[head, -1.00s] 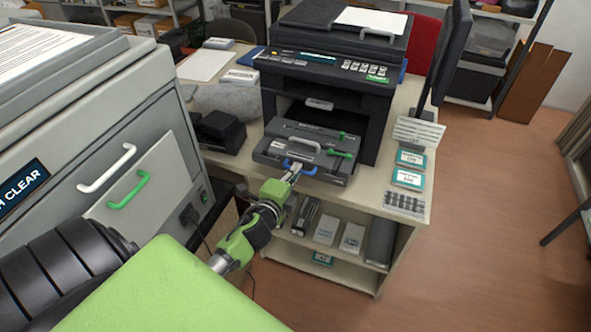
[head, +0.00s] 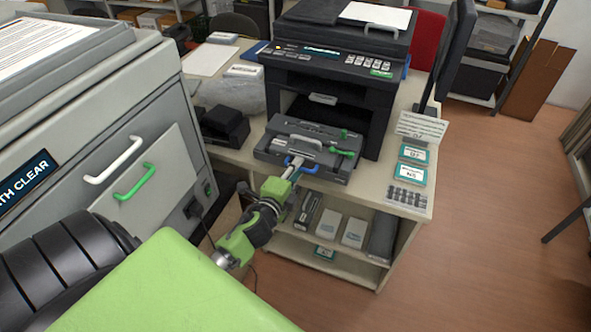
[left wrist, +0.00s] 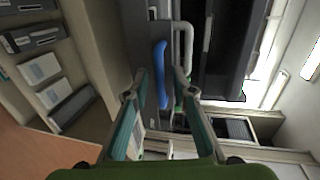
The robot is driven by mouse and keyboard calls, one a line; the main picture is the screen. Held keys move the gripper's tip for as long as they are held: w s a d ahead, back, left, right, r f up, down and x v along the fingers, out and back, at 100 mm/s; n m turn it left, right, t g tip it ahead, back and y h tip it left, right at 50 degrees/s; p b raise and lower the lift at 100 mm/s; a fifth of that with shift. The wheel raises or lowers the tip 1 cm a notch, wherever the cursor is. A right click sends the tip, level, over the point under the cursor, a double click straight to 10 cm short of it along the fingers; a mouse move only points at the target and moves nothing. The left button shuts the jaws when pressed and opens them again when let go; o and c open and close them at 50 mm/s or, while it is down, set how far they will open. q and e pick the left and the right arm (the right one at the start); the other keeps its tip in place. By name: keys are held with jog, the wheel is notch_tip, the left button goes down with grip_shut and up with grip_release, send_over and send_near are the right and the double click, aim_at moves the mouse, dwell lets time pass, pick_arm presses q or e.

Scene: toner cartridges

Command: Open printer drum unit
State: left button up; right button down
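The dark grey drum unit (head: 270,153) sits on the desk at the front of the black printer (head: 384,90). It has a grey handle on top, green levers at its right side and a blue handle (head: 309,168) on its front. My left gripper (head: 297,163) is at the blue handle. In the left wrist view its two fingers (left wrist: 160,75) are open and apart, with the blue handle (left wrist: 160,62) between them in the picture. I cannot tell whether a finger touches it. My right gripper is not in view.
A large grey machine (head: 158,75) with white and green handles stands close on the left. A black device (head: 224,125) is left of the drum unit. Teal-edged cards (head: 413,175) and a keypad (head: 407,196) lie at the desk's right edge. Shelves with boxes are below.

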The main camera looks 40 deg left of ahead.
pick_arm(q)
jog(key=v, duration=1.2)
dwell(0.3)
jog(key=s+d+f+n+g+h, duration=0.1)
jog(key=s+d+f+n+g, duration=0.15)
jog(key=f, duration=0.75)
jog(key=s+d+f+n+g, duration=0.15)
jog(key=s+f, duration=0.25)
jog(key=f, duration=0.7)
jog(key=s+d+f+n+g+h, duration=0.1)
jog(key=s+f+n+g, duration=0.15)
jog(key=f, duration=0.75)
jog(key=s+d+f+n+g, duration=0.2)
jog(key=s+f, duration=0.4)
jog(key=s, duration=0.3)
jog(key=s+d+f+n+g+h, duration=0.1)
jog(key=s+d+f+n+g, duration=0.1)
jog(key=s+f, duration=0.4)
jog(key=s+d+f+n+g+b, duration=0.1)
jog(key=s+d+f+n+g, duration=0.1)
jog(key=s+f, duration=0.5)
jog(key=s+g, duration=0.1)
jog(key=s, duration=0.4)
jog(key=shift+s+g+h, duration=0.3)
jog(key=shift+s+g, duration=0.05)
jog(key=shift+s, duration=0.05)
